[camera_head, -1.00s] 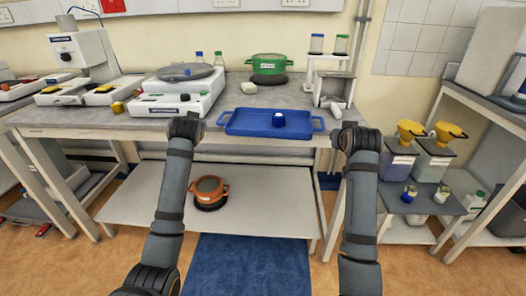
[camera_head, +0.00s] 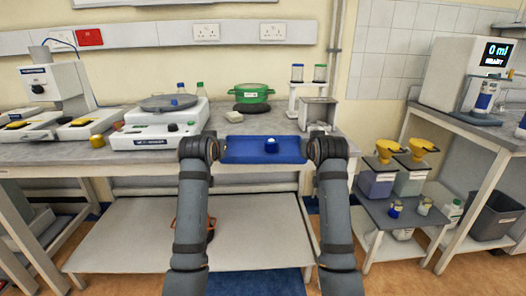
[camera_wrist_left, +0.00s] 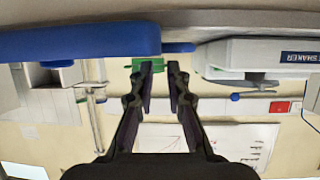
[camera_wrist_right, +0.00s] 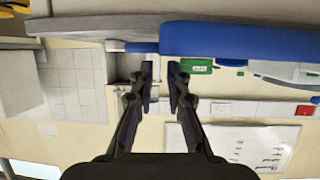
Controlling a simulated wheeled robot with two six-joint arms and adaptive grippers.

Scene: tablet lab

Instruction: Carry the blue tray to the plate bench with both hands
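The blue tray (camera_head: 240,152) lies at the front edge of the grey bench, with a small blue item (camera_head: 271,145) on it. My left arm's end (camera_head: 198,148) is at its left end and my right arm's end (camera_head: 327,148) at its right; they hide the tray's handles in the head view. In the left wrist view, my left gripper (camera_wrist_left: 160,68) is open and empty, with a tray handle (camera_wrist_left: 178,47) just beyond its fingertips. In the right wrist view, my right gripper (camera_wrist_right: 160,68) is open and empty near the other handle (camera_wrist_right: 142,47). I cannot tell which bench is the plate bench.
A white shaker (camera_head: 160,130) and a green pot (camera_head: 250,94) stand on the bench, left of and behind the tray. A white rack (camera_head: 308,95) stands behind right. An orange pot (camera_head: 178,225) is partly hidden below. Another bench with a display device (camera_head: 465,75) stands right.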

